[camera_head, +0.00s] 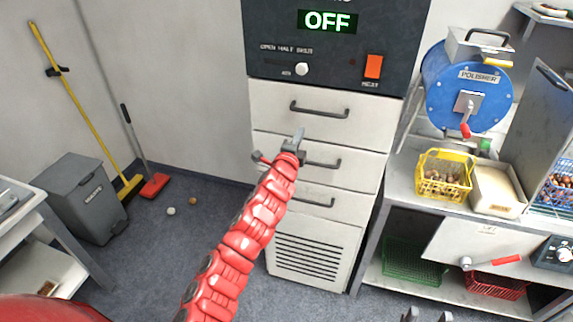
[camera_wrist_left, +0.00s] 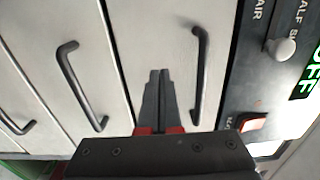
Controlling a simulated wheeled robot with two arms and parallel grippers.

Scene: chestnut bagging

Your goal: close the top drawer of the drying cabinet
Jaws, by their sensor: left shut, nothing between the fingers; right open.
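The drying cabinet has a dark control panel above a stack of pale drawers. The top drawer (camera_head: 283,97) has a dark bar handle (camera_head: 320,110); its front looks about flush with the drawers below, though a small gap cannot be ruled out. In the left wrist view, the top drawer (camera_wrist_left: 150,35) is right of the lower ones. My left gripper (camera_head: 299,133) is shut and empty, in front of the top drawer's lower part, below its handle. Its fingertips (camera_wrist_left: 160,72) point at that face; contact cannot be told. My right gripper (camera_head: 426,316) is open at the bottom edge, mostly cut off.
Lower drawers with handles (camera_head: 322,163) and a vent grille (camera_head: 308,255) are below. A workbench at right holds a yellow basket (camera_head: 445,185) and a blue polisher (camera_head: 460,95). A grey bin (camera_head: 80,195) and brooms stand at left. Open floor lies between.

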